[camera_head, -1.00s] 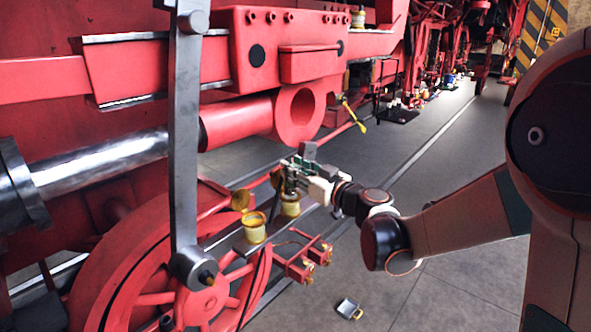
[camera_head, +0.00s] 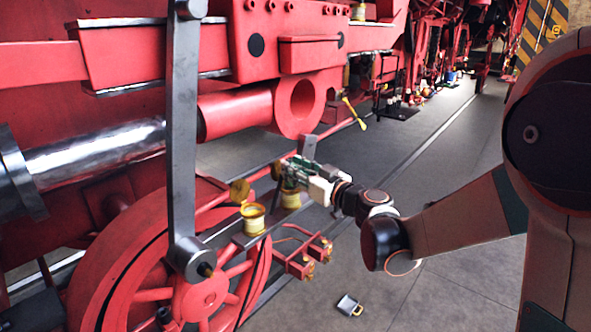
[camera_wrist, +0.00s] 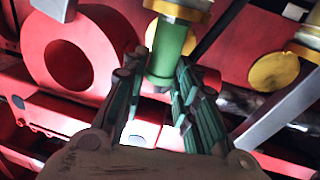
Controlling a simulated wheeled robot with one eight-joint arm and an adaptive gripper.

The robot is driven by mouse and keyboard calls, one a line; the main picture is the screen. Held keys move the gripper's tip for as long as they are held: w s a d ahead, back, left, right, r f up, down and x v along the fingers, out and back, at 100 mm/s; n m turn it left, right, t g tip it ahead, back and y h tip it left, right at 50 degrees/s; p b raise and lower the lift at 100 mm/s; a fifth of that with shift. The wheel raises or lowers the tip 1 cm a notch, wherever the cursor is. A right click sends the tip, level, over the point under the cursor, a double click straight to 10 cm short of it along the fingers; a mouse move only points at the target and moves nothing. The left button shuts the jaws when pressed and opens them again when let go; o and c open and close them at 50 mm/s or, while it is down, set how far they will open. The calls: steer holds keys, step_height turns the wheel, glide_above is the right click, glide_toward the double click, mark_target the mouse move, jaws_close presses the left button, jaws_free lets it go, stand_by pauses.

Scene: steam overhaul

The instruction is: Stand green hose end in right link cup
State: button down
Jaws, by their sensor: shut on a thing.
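My gripper (camera_head: 290,174) is above the right yellow link cup (camera_head: 291,200), beside the red engine. The wrist view appears upside down. There the green hose end (camera_wrist: 173,52) is between my two fingers (camera_wrist: 155,100), which are shut on it. Its lower end meets the rim of the right cup (camera_wrist: 182,8) in the picture; whether it is inside cannot be told. The left link cup (camera_head: 253,218) is nearer the camera with its yellow lid (camera_head: 239,191) raised. The right cup's lid (camera_head: 277,170) is partly hidden by my gripper.
A grey vertical rod (camera_head: 183,130) and a red wheel (camera_head: 200,290) are to the left. A red cylinder with a round opening (camera_head: 301,105) is behind my gripper. Red blocks with brass fittings (camera_head: 303,262) are below the cups. A small box (camera_head: 349,305) lies on open floor.

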steer(key=shift+f+b, duration=0.6)
steer(key=shift+f, duration=0.15)
steer(key=c, duration=1.2)
jaws_free()
